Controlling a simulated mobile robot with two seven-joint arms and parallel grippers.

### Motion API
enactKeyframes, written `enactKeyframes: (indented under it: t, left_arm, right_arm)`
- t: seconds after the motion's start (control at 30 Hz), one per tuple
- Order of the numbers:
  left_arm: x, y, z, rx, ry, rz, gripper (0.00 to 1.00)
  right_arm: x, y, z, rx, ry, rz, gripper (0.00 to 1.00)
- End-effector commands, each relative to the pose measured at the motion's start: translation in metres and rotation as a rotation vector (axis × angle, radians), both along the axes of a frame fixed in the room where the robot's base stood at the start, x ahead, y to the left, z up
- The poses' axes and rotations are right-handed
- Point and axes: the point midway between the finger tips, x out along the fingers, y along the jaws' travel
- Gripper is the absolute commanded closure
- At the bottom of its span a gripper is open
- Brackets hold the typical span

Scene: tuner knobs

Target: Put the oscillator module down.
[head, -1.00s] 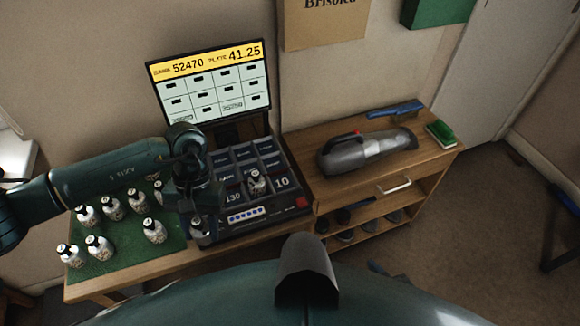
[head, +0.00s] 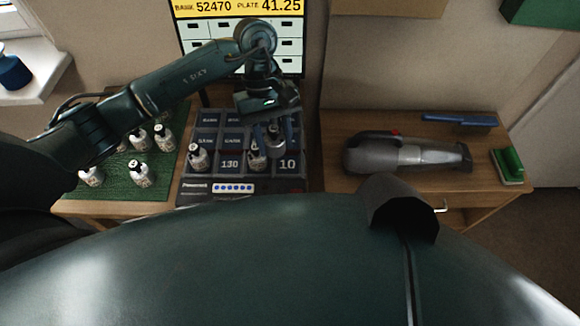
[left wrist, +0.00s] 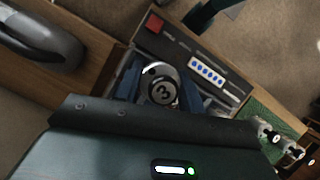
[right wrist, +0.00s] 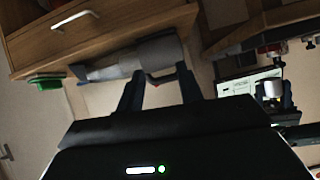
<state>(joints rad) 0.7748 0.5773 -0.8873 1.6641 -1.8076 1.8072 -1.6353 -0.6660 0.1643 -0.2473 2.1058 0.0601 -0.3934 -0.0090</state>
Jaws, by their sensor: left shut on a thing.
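The oscillator module (head: 274,139) is a small white, dark-capped, bottle-like piece. My left gripper (head: 273,126) is shut on it, above the right part of the dark key panel (head: 230,187), just behind the key marked 10. In the left wrist view it sits between the fingers (left wrist: 160,95), its top (left wrist: 161,90) showing a 3. Whether its base touches the panel I cannot tell. Similar modules stand on the panel, one at left (head: 199,158) and one right beside the held one (head: 257,156). My right gripper (right wrist: 158,90) is open and empty in the right wrist view.
Several similar modules (head: 139,172) stand on a green mat (head: 122,191) at left. A screen (head: 292,30) rises behind the panel. A grey hand vacuum (head: 408,155), a blue brush (head: 458,119) and a green-topped block (head: 507,165) lie on the wooden bench top (head: 350,125) at right.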

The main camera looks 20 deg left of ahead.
Motion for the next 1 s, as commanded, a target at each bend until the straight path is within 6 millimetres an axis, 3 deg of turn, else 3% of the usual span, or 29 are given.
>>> enactKeyframes:
  t: [0.03, 0.2, 0.33, 0.6, 0.83, 1.0]
  left_arm:
    - [0.006, -0.006, -0.004, -0.006, -0.002, 0.086, 0.86]
    - [0.020, -0.016, 0.008, -0.005, 0.002, 0.340, 0.86]
    - [0.024, -0.017, 0.007, -0.004, 0.007, 0.428, 0.86]
    - [0.024, -0.017, -0.038, -0.002, 0.010, 0.441, 0.86]
    - [0.025, -0.017, -0.057, -0.002, 0.007, 0.440, 0.86]
    - [0.024, -0.018, -0.081, -0.004, 0.009, 0.439, 0.86]
  right_arm:
    - [0.001, 0.002, -0.009, 0.009, -0.007, 0.002, 0.64]
    - [0.001, 0.007, -0.011, 0.037, -0.022, 0.007, 0.64]
    - [-0.001, 0.009, -0.010, 0.044, -0.023, 0.011, 0.64]
    - [-0.002, 0.009, -0.004, 0.039, -0.028, 0.017, 0.64]
    - [-0.002, 0.008, -0.006, 0.034, -0.024, 0.017, 0.64]
    - [-0.002, 0.008, -0.008, 0.030, -0.020, 0.017, 0.64]
